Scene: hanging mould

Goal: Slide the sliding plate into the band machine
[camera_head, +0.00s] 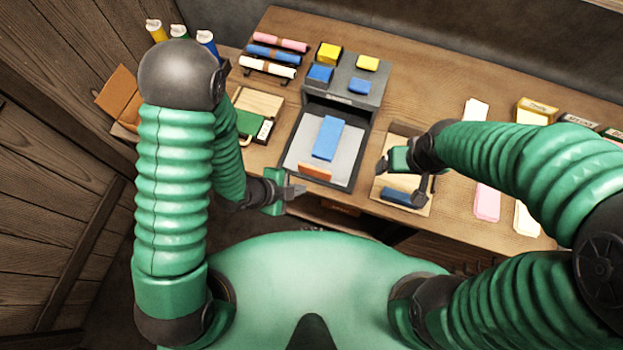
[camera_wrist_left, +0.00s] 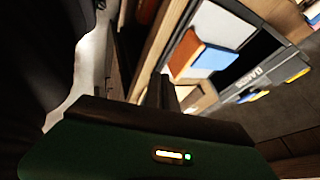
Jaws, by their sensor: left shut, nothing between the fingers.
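The band machine (camera_head: 345,88) is a dark grey box at the back middle of the table, with an open dark-walled tray in front. The light grey sliding plate (camera_head: 345,160) lies in that tray, with an orange handle (camera_head: 315,171) at its front and a blue block (camera_head: 328,137) on top. The plate also shows in the left wrist view (camera_wrist_left: 224,26), with its orange handle (camera_wrist_left: 187,53). My left gripper (camera_head: 297,190) is shut and empty, just left of and in front of the handle, apart from it. My right gripper (camera_head: 412,175) is over a cardboard tray; its jaws are unclear.
The cardboard tray (camera_head: 383,190) holds a dark blue piece (camera_head: 402,197), right of the machine. Coloured blocks (camera_head: 329,53) sit on the machine's top. Rolls on a rack (camera_head: 272,54) and a wooden box (camera_head: 262,103) stand to the left. Pink and cream strips (camera_head: 487,203) lie at right.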

